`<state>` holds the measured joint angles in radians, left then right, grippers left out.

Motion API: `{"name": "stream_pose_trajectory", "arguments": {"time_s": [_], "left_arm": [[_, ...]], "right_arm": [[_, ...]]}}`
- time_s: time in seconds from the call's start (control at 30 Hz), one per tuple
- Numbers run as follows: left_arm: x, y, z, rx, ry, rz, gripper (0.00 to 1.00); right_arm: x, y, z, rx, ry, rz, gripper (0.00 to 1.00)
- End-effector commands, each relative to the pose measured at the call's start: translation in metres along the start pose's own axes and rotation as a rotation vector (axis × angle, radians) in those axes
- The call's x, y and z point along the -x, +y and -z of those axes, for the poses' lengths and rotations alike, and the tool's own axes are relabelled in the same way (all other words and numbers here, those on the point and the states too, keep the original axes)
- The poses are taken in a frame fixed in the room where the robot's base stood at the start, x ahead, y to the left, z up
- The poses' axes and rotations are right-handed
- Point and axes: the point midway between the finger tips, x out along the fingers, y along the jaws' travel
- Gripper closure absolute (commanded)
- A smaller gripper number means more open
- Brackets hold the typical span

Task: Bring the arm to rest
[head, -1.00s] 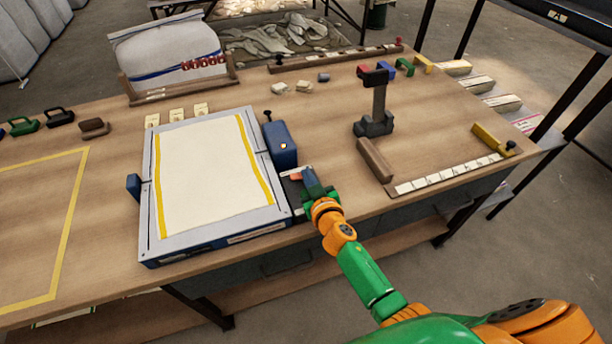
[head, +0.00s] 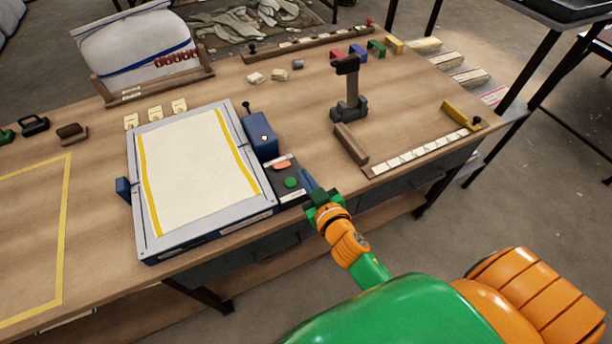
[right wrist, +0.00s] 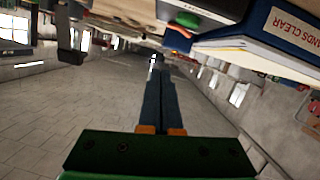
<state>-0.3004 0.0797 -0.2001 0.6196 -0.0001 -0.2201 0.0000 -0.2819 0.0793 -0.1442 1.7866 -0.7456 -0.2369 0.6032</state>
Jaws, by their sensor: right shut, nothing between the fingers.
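My right arm comes in from the lower right of the head view, green and orange. Its gripper (head: 308,182) is at the front edge of the table, beside the small button box (head: 284,167). In the right wrist view the two dark fingers (right wrist: 160,88) lie together with nothing between them. A cream cloth with yellow side bands (head: 195,170) lies flat on the grey-and-blue folding board (head: 212,226), left of the gripper. The board's blue edge with a "HANDS CLEAR" label also shows in the right wrist view (right wrist: 270,38). My left gripper is not in view.
A dark upright stand (head: 348,95), a wooden block (head: 351,144) and a marked strip (head: 415,154) are on the table's right part. A blue box (head: 262,136) adjoins the board. A wooden rack with a white bag (head: 135,50) stands behind. Floor in front is clear.

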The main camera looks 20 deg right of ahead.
Motion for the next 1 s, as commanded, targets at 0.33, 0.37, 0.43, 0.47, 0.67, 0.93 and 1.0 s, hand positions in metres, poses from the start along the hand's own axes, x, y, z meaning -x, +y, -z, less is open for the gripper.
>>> {"name": "stream_pose_trajectory", "arguments": {"time_s": [0.33, 0.37, 0.43, 0.47, 0.67, 0.93, 1.0], "left_arm": [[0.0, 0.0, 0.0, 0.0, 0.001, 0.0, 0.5], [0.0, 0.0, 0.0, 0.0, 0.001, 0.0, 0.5], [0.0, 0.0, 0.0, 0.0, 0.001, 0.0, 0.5], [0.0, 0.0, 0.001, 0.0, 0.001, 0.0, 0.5], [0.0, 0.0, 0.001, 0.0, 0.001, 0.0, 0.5], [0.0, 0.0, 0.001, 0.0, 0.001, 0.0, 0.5], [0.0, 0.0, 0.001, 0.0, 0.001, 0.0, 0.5]], "right_arm": [[0.003, 0.0, 0.0, 0.001, 0.0, 0.0, 1.0], [0.003, 0.0, 0.0, 0.001, 0.0, 0.0, 1.0], [0.003, 0.0, 0.0, 0.001, -0.001, 0.0, 1.0], [0.003, 0.0, 0.0, 0.001, -0.001, 0.0, 1.0], [0.022, 0.025, -0.022, -0.038, -0.18, -0.099, 1.0], [0.098, 0.02, -0.076, -0.084, -0.651, -0.053, 1.0], [0.119, 0.011, -0.083, -0.08, -0.749, 0.003, 1.0]]}}
